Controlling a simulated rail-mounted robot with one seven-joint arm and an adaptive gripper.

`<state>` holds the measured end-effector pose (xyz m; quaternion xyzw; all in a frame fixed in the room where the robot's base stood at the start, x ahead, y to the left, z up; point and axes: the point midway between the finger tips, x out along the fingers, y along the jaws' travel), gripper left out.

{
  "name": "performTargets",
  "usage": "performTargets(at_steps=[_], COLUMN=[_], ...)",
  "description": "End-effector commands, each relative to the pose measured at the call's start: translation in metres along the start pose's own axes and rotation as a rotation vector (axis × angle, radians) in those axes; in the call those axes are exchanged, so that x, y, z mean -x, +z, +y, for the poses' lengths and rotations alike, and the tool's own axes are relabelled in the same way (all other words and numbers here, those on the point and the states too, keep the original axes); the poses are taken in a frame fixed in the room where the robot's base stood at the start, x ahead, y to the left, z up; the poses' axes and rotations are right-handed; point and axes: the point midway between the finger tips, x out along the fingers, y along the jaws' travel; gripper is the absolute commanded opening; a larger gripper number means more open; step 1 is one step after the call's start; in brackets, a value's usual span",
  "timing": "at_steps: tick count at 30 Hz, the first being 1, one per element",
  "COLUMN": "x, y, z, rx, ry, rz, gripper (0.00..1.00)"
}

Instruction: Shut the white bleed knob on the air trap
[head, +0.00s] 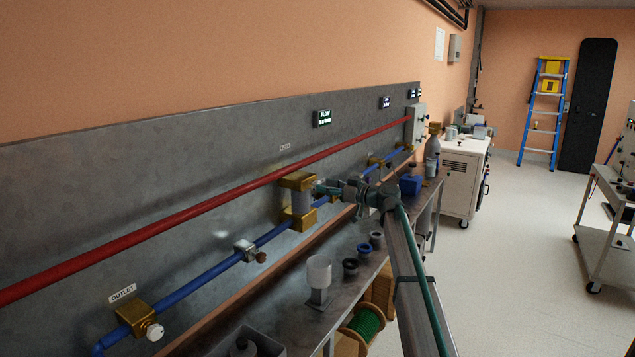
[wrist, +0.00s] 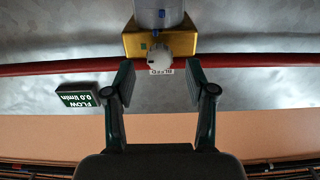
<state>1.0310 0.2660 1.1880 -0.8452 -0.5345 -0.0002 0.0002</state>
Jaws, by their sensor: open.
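The air trap (head: 299,201) is a clear cylinder between two brass blocks on the blue pipe in the head view. The wrist view shows its brass block (wrist: 180,44) and cylinder (wrist: 160,14) upside down. My gripper (wrist: 158,70) is open, with one finger on each side of the knob in the picture and gaps on both sides. I cannot tell how far the fingertips reach past it. In the head view my gripper (head: 318,188) is beside the upper block; the knob is hidden there.
A red pipe (head: 200,222) runs along the metal back panel (head: 60,190); it passes behind the knob in the wrist view (wrist: 60,69). A FLOW display (wrist: 76,97) reads 0.0 l/min. An outlet valve (head: 138,318) and bench parts, including a white cup (head: 319,271), stand nearby.

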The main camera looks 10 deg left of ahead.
Motion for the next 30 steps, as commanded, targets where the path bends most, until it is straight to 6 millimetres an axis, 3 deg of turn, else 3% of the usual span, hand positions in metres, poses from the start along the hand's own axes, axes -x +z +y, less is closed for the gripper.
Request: performTargets(at_steps=[3, 9, 20, 30], x=[-0.02, -0.038, -0.042, -0.041], y=[-0.003, -0.001, 0.0, 0.0], z=[0.001, 0.001, 0.0, 0.0], rx=[0.0, 0.001, 0.0, 0.0], ry=[-0.001, 0.0, 0.0, 0.0], rz=[-0.001, 0.0, 0.0, -0.001], gripper=[0.55, 0.55, 0.55, 0.0])
